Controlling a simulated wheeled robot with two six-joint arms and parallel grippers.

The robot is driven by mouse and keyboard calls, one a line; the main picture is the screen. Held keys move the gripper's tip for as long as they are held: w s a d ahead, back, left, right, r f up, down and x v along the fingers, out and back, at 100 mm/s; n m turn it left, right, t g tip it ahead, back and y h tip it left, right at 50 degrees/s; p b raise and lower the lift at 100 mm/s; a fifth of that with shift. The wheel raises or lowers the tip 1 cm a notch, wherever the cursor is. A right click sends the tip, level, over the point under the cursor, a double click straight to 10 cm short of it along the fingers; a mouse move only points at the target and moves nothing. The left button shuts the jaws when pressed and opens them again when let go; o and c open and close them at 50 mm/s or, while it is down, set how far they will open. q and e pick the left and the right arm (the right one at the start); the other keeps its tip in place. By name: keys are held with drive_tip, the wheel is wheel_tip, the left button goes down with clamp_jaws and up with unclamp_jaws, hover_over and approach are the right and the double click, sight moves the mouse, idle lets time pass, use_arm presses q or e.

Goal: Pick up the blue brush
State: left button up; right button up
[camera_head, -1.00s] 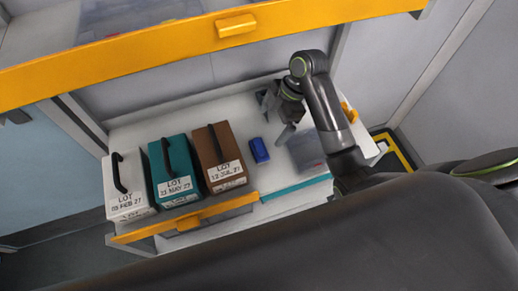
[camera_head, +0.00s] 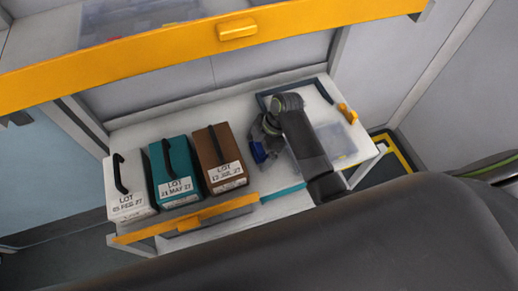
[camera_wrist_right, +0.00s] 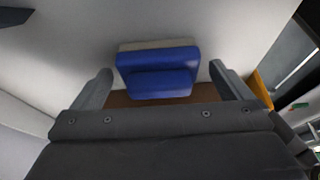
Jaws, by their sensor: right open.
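The blue brush (camera_head: 258,152) lies on the white worktop, to the right of the brown box. In the right wrist view the brush (camera_wrist_right: 158,70) shows a blue body with a pale strip along its far edge. My right gripper (camera_head: 262,143) is over the brush and partly covers it in the head view. In the wrist view the right gripper (camera_wrist_right: 158,80) is open, with one finger on each side of the brush and gaps between. I cannot tell whether the fingers touch the worktop. My left gripper is not in view.
A brown box (camera_head: 211,150), a teal box (camera_head: 163,155) and a white box (camera_head: 132,207) with black handles stand in a row on the left. A clear container (camera_head: 338,138) and a dark frame (camera_head: 325,90) lie on the right. A yellow-edged shelf (camera_head: 150,49) is above.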

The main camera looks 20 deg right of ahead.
sight(259, 146)
drive_tip(key=c, duration=1.1)
wheel_tip(259, 146, up, 10)
drive_tip(key=o, duration=0.5)
drive_tip(key=shift+c, duration=0.2)
drive_tip(key=c, duration=0.3)
drive_tip(key=shift+w, duration=0.15)
drive_tip(key=shift+c, duration=0.2)
